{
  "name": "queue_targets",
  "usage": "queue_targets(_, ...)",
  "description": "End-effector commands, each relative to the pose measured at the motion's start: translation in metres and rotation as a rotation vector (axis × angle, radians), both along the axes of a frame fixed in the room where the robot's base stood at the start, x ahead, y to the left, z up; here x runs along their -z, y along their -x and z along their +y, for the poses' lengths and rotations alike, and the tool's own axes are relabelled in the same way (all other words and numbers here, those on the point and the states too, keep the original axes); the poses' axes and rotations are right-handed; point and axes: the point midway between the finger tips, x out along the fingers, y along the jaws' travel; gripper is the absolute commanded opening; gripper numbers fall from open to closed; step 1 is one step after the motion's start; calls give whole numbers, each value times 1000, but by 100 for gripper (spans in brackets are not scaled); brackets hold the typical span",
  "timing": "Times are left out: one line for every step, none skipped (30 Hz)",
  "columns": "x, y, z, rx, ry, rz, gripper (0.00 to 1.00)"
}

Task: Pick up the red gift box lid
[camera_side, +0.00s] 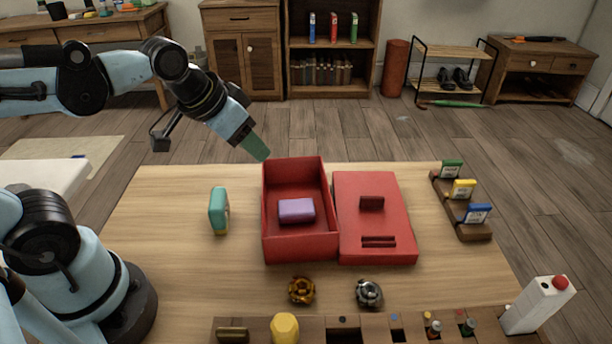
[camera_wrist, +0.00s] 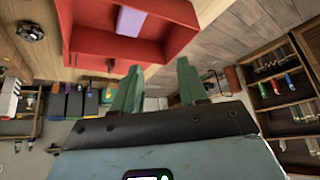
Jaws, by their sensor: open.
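The red gift box lid (camera_side: 353,225) lies flat on the table, just right of the open red box (camera_side: 300,248). A dark red raised block (camera_side: 372,203) stands on the lid, and a dark slotted piece (camera_side: 378,241) is nearer its front edge. A purple block (camera_side: 296,210) lies inside the box. My gripper (camera_side: 262,152) is above the box's back left corner, left of the lid and apart from it. In the wrist view its green fingers (camera_wrist: 158,85) are spread with nothing between them. The box also shows there (camera_wrist: 175,45); I cannot clearly make out the lid.
A teal block (camera_side: 218,211) stands left of the box. Gold (camera_side: 301,290) and silver (camera_side: 368,292) ornaments lie in front. A wooden rack (camera_side: 470,225) with colored tags is at right.

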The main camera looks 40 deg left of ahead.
Motion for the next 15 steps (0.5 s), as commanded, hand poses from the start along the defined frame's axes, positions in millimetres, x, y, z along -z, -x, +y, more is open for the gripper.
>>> queue_targets(-9,-11,-6,34,-10,24,43)
queue_targets(-13,-17,-10,55,-18,42,43)
queue_targets(-18,-25,-15,84,-29,64,43)
queue_targets(-22,-31,-18,104,-36,80,43)
queue_targets(-25,-36,-22,126,-43,97,43)
queue_targets(-29,-44,-28,156,-53,118,43)
queue_targets(-31,-50,-32,176,-60,135,43)
queue_targets(-34,-56,-36,198,-68,151,43)
queue_targets(-36,-64,-42,227,-77,172,43)
queue_targets(-38,-70,-46,249,-84,190,43)
queue_targets(-39,-76,-51,270,-91,205,43)
queue_targets(-40,-83,-58,300,-101,227,43)
queue_targets(-41,-89,-63,321,-107,243,43)
queue_targets(-41,-95,-68,343,-114,258,43)
queue_targets(-41,-102,-75,373,-124,280,43)
